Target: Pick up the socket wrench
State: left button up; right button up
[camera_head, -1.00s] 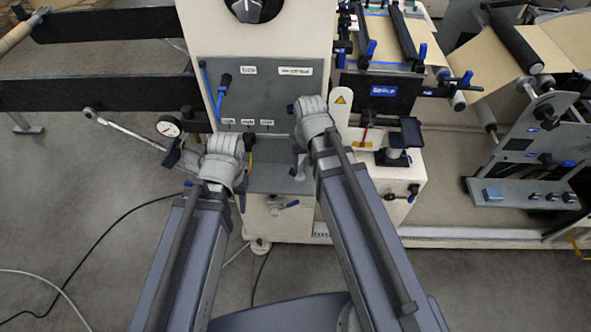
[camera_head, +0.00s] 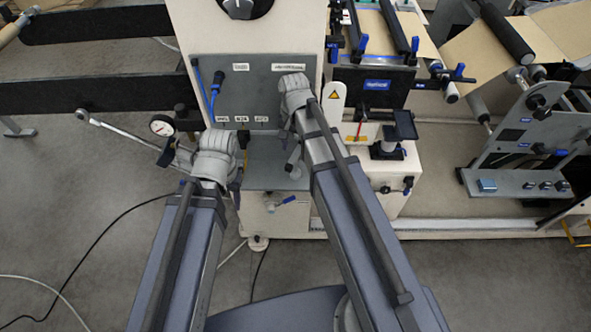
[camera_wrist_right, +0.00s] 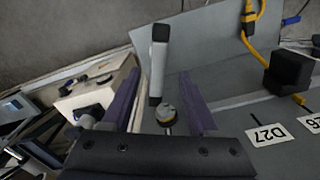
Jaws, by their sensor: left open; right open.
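In the head view a small grey piece (camera_head: 296,166), perhaps the same tool, is below my right wrist. My right wrist (camera_head: 294,95) hides most of its gripper there. My left gripper (camera_head: 216,158) is open, left of the tool, its fingers mostly hidden.
The grey machine panel (camera_head: 246,95) with labels and a blue cable stands ahead. A black clamp stand (camera_head: 400,128) is at right. A yellow cable (camera_wrist_right: 248,25) is near the tool.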

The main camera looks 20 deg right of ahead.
jog(key=shift+f+b, duration=0.65)
jog(key=shift+f, duration=0.35)
jog(key=shift+f, duration=0.1)
jog(key=b, duration=0.5)
send_over(296, 172)
jog(key=f, duration=0.5)
jog(key=shift+w, duration=0.35)
grip_shut()
